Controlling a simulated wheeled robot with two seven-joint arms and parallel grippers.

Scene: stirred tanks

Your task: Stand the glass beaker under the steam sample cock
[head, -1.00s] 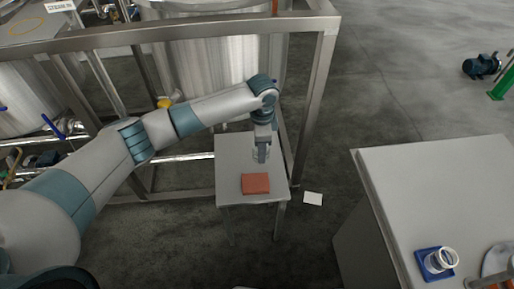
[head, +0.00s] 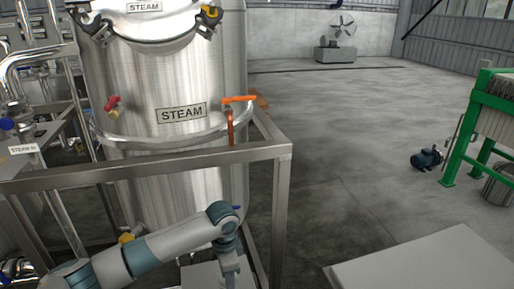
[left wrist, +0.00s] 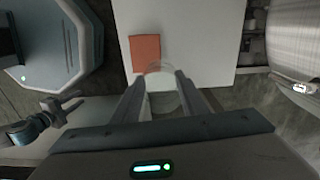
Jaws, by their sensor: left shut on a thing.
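The steel tank (head: 165,80) labelled STEAM stands behind a metal frame in the head view. A cock with an orange lever (head: 238,99) and a reddish downward spout (head: 231,126) is on its right side. My left gripper (head: 231,282) is at the bottom edge of the head view, well below the spout, its tips cut off. In the left wrist view my left gripper (left wrist: 163,90) is shut on the clear glass beaker (left wrist: 166,100), over a small pale table (left wrist: 193,40). An orange-red square pad (left wrist: 145,52) lies close by.
The frame's top rail (head: 150,170) and right post (head: 280,225) stand close to my left arm. A smaller red-handled valve (head: 112,103) is on the tank's left. A grey-topped surface (head: 430,265) is at lower right. Open floor lies right of the frame.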

